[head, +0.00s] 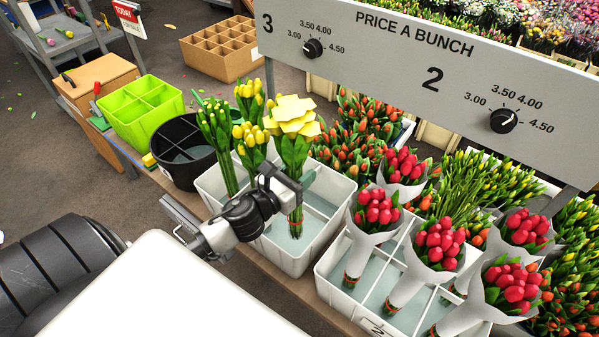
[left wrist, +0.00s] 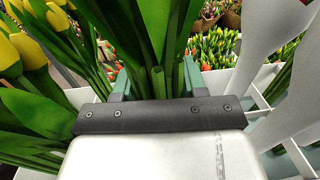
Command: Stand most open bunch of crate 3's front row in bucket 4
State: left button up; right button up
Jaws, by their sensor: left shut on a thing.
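The wide-open pale yellow bunch (head: 293,122) is upright over the front right of the white crate (head: 283,261) below the sign's 3. My left gripper (head: 284,188) is shut on its stems; the left wrist view shows green stems (left wrist: 158,60) between the fingers (left wrist: 157,85). The stem ends are low inside the crate; I cannot tell whether they touch its floor. Tighter yellow bunches (head: 250,142) stand to its left in the same crate. A black round bucket (head: 170,160) stands left of the crate; no number shows on it. My right gripper is out of view.
A white crate (head: 330,277) of wrapped red bunches stands close on the right. The grey price board (head: 400,45) rises behind. A lime green divided box (head: 146,140) stands beyond the black bucket. Orange tulips (head: 350,150) crowd behind the held bunch.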

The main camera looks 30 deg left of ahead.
aim_at(299, 139)
pick_arm(q)
notch_tip(299, 139, up, 10)
jog(key=p, duration=1)
jog(key=shift+r, duration=0.2)
jog(key=shift+f, duration=0.1)
